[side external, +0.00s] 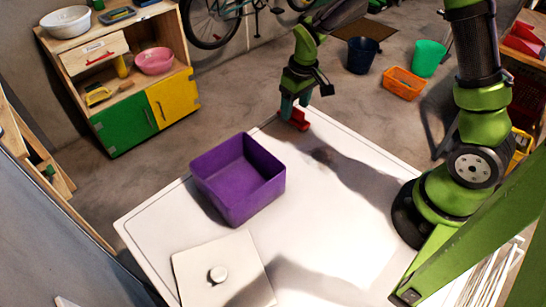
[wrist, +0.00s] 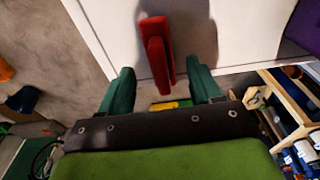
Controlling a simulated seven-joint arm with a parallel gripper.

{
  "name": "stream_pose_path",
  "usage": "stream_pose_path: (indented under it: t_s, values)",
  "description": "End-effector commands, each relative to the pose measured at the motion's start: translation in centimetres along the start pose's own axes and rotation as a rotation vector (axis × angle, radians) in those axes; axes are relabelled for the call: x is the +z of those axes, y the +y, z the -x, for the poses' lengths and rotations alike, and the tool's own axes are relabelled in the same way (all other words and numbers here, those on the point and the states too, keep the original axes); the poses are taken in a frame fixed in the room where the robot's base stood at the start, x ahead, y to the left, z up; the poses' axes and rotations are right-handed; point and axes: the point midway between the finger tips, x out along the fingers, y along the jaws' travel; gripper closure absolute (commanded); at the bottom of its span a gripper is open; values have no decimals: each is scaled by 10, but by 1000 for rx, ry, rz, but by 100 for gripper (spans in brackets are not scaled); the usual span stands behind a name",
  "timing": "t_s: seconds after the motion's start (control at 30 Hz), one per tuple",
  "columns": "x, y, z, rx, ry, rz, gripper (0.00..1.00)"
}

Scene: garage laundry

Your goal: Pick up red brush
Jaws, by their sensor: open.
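The red brush (side external: 299,120) lies on the white table top near its far edge in the side external view. In the wrist view the red brush (wrist: 157,52) is upright in the picture, its near end reaching between my fingertips. My gripper (side external: 294,104) is just above and beside the brush. In the wrist view my gripper (wrist: 160,78) has its two teal fingers spread wide, one on each side of the brush's near end, with gaps on both sides. I cannot tell how high the fingertips are above the table.
A purple bin (side external: 237,186) stands on the white table (side external: 340,205), left of the brush. A square white lid with a knob (side external: 220,272) lies at the table's front left. The table between the bin and my base is clear. A cabinet (side external: 120,90) stands beyond the table.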

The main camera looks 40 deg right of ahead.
Motion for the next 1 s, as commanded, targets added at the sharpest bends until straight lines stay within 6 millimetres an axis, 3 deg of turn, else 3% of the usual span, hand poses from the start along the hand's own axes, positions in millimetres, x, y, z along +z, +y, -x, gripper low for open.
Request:
stream_pose_path:
  t_s: [0.2,0.47,0.87,1.0]
  values:
    - [-1,-1,-26,0,0,0,36]
    - [-1,-1,-28,0,1,0,36]
    - [-1,-1,-28,0,1,0,97]
    - [-1,-1,-28,0,1,0,100]
